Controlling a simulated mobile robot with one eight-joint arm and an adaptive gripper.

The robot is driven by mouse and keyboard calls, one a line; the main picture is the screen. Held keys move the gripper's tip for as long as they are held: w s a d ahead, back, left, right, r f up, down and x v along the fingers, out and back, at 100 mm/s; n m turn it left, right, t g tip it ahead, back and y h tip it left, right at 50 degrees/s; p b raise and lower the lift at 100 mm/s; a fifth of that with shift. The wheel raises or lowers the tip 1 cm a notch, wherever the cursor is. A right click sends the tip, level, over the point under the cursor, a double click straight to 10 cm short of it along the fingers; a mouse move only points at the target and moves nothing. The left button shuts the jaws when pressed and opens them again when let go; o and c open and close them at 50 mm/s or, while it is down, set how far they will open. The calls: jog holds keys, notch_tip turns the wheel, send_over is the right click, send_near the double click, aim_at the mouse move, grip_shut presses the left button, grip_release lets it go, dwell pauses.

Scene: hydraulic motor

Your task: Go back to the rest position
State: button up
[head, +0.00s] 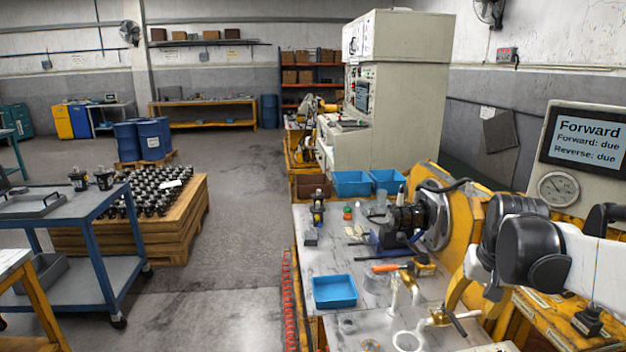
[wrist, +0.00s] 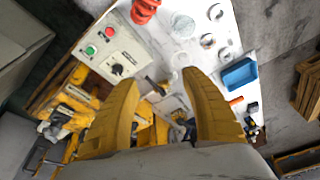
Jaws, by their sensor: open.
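My gripper (wrist: 159,78) shows in the wrist view. Its two yellow fingers are spread wide apart with nothing between them. It hangs above the test bench, pointing down past a control box (wrist: 112,58) with a red button, a green button and a black knob. A dark motor (head: 404,217) sits against the round flange of the yellow test stand (head: 458,212), apart from my arm.
The bench top (head: 318,262) carries a blue tray (head: 334,291), blue bins (head: 352,183), small tools and fittings. A screen (head: 586,140) reads "Forward: due, Reverse: due". A pallet of motors (head: 180,225) and a blue cart (head: 95,235) stand left. Floor between them and the bench is clear.

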jog(key=s+a+n+t, duration=0.4)
jog(key=s+a, duration=1.1)
jog(key=a, duration=0.1)
jog(key=shift+a+f+y, duration=0.15)
jog(key=shift+f+y, duration=0.2)
jog(key=shift+y, duration=0.05)
